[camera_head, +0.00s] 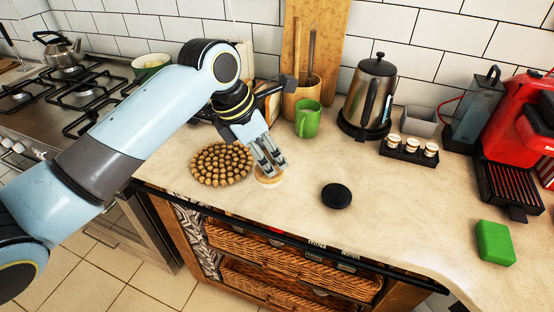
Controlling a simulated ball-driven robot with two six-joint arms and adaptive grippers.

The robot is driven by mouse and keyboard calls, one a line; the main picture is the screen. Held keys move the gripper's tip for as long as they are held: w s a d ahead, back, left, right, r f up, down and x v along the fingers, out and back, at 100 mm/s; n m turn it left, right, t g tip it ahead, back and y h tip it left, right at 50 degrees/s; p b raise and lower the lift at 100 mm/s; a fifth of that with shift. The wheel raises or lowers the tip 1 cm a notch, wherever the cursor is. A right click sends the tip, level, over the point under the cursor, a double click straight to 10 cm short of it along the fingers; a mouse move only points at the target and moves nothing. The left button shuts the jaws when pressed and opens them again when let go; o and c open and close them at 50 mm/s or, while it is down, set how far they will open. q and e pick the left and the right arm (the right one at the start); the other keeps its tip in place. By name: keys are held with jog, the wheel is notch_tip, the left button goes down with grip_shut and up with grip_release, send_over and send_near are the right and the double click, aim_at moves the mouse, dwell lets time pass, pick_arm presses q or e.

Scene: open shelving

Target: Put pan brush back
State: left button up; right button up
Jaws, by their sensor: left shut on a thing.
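My left gripper (271,166) comes in from the left and points down at the counter. It is shut on the pan brush (268,181), a small round piece with a pale wooden top, partly hidden by the fingers. The brush is low at the counter surface, just right of a round brown beaded trivet (222,165). I cannot tell whether it touches the counter. A black round disc (336,196) lies to the right of the brush, apart from it. My right gripper is not in view.
A green mug (308,118), a wooden utensil pot (300,97), and a kettle (369,96) stand behind. A black tray (408,151) holds three small jars. A green sponge (495,242) and a red coffee machine (518,122) are at right. The counter around the disc is clear.

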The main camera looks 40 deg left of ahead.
pick_arm(q)
jog(key=w+a+f, duration=0.1)
jog(key=w+f, duration=0.1)
jog(key=w+a+f, duration=0.1)
jog(key=w+f, duration=0.1)
jog(key=f, duration=0.1)
jog(key=w+a+f, duration=0.1)
jog(key=w+f, duration=0.1)
jog(key=shift+f, duration=0.5)
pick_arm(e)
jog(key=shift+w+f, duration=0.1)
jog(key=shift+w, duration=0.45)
pick_arm(q)
jog(key=o, duration=1.1)
jog(key=shift+f, duration=0.1)
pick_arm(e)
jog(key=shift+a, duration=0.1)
